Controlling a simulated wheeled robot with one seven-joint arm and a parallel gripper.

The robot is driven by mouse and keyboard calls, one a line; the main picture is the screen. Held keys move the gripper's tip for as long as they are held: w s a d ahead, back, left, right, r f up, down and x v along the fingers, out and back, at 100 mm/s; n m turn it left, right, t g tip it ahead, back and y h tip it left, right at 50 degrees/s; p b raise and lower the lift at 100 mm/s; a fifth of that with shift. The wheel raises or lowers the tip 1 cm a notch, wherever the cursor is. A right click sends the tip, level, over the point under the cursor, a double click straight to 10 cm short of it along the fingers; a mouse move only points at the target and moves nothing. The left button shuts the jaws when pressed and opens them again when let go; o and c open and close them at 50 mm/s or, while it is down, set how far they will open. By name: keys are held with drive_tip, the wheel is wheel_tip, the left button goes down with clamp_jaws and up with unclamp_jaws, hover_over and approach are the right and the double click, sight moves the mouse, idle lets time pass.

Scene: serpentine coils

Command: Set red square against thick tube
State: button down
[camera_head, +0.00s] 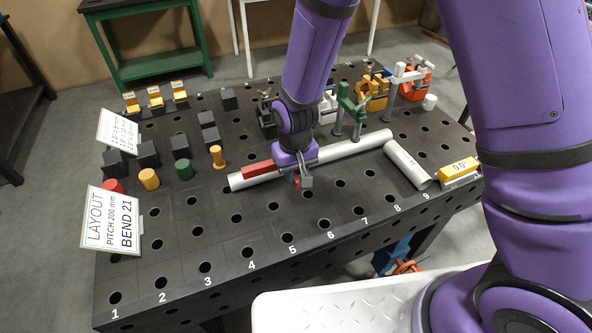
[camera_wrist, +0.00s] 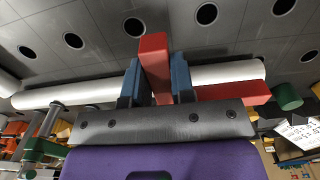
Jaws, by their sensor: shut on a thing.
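The red square (camera_head: 258,169) is L-shaped. In the wrist view, one leg of the red square (camera_wrist: 154,58) stands between the blue fingers, and the other runs right along a long white tube (camera_wrist: 90,90). My gripper (camera_wrist: 156,82) is shut on the first leg. In the head view, my gripper (camera_head: 301,181) is over the long white tube (camera_head: 350,147), and the red leg overlaps its left part. I cannot tell whether they touch. A shorter, wider-looking white tube (camera_head: 407,164) lies apart to the right.
The dark table (camera_head: 340,215) has rows of holes and is clear in front of the long tube. A green clamp (camera_head: 352,107) stands behind that tube. Coloured pegs, including a yellow one (camera_head: 217,157), stand at left. A yellow level-like block (camera_head: 459,167) is at right.

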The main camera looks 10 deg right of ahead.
hover_over(294, 196)
drive_tip(key=shift+s+d+f, duration=0.1)
drive_tip(key=shift+s+f, duration=0.1)
drive_tip(key=shift+f, duration=0.85)
drive_tip(key=shift+s+d+f, duration=0.1)
drive_tip(key=shift+s+f, duration=0.05)
drive_tip(key=shift+f, duration=0.9)
drive_tip(key=shift+f, duration=0.4)
drive_tip(key=shift+f, duration=0.35)
drive_tip(key=shift+f, duration=0.85)
drive_tip(key=shift+w+a, duration=0.15)
drive_tip(key=shift+w, duration=0.15)
drive_tip(key=c, duration=0.9)
unclamp_jaws()
